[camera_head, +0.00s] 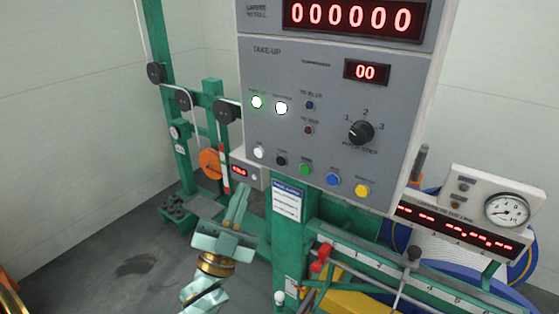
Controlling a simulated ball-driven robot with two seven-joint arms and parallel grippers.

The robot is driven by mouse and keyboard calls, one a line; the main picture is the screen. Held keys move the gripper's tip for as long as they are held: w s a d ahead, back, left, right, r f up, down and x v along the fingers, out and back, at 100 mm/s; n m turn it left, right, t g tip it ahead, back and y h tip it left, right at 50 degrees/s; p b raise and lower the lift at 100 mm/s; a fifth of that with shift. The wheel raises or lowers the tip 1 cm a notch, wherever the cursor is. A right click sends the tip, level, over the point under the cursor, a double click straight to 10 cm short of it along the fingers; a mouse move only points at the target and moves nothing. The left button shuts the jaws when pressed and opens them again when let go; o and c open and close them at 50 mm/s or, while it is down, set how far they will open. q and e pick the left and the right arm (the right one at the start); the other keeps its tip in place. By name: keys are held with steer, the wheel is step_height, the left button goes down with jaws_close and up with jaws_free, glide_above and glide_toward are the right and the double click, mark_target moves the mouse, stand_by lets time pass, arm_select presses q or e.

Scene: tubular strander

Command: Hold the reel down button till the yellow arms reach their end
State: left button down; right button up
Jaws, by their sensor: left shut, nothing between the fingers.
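The grey take-up panel (330,130) faces me with a lower row of buttons: white (260,152), black (281,160), green (305,168), blue (332,179) and yellow (361,190). Their labels are too small to read, so I cannot tell which is reel down. A yellow part (347,303), perhaps one of the yellow arms, shows at the bottom, mostly hidden behind green rails. My left gripper (242,188) is shut and empty. It points up, below and left of the button row, and appears apart from the buttons. My right gripper is out of view.
Two lit white lamps (281,108) and a selector knob (360,132) sit above the buttons. A small box with a red display (239,170) is by the panel's lower left corner. A gauge box (492,198) stands right. Open floor (110,265) lies left.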

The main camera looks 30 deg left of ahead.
mark_target(281, 161)
arm_select(q)
steer(key=w+b, duration=0.2)
steer(key=w, duration=0.6)
steer(key=shift+w+d, duration=0.35)
steer(key=shift+d, duration=0.1)
stand_by(1.2)
steer(key=shift+w, duration=0.1)
stand_by(0.4)
steer(key=shift+w, duration=0.3)
